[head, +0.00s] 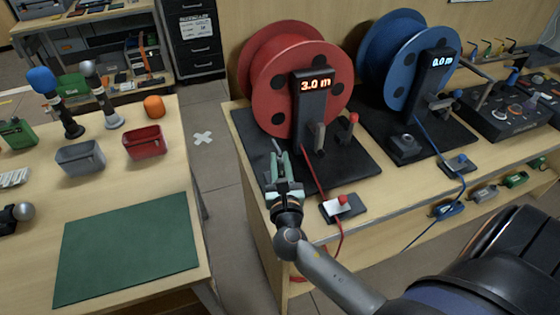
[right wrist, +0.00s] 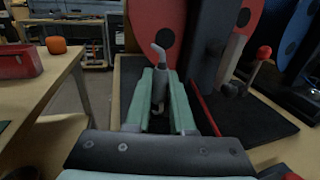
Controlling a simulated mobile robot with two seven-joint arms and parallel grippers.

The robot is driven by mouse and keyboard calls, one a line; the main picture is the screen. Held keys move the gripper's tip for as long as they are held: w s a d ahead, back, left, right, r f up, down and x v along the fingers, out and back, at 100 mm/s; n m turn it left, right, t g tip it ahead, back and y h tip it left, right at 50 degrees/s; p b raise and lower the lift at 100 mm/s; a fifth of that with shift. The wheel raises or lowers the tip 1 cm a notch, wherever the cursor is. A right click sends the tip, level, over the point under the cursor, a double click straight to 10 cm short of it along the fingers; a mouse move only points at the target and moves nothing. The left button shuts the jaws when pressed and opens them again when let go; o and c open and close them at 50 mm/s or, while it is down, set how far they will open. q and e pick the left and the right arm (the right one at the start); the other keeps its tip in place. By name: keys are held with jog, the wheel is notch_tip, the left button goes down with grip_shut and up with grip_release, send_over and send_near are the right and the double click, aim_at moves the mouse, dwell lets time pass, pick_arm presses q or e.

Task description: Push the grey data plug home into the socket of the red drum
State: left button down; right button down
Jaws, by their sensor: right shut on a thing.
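The red drum (head: 272,86) stands on a black base at the left of the right-hand bench, with a display reading 3.0 m. My right gripper (head: 278,158), also in the right wrist view (right wrist: 158,92), is over the front left part of that base, its fingers pointing away from me. It is shut on the grey data plug (right wrist: 158,62), a grey piece with a bent upper end standing between the green fingers. The plug's lower end and the socket are hidden by the gripper, so I cannot tell how deep the plug sits. My left gripper is not in view.
A red-tipped lever (head: 352,122) stands right of the gripper. A small box with a red button (head: 342,204) and red cable lie at the bench front. The blue drum (head: 408,70) stands to the right. A table with a green mat (head: 125,243) is left, across a floor gap.

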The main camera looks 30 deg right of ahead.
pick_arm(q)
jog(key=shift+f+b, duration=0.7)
pick_arm(e)
jog(key=shift+f, duration=0.9)
jog(key=c, duration=0.7)
grip_release()
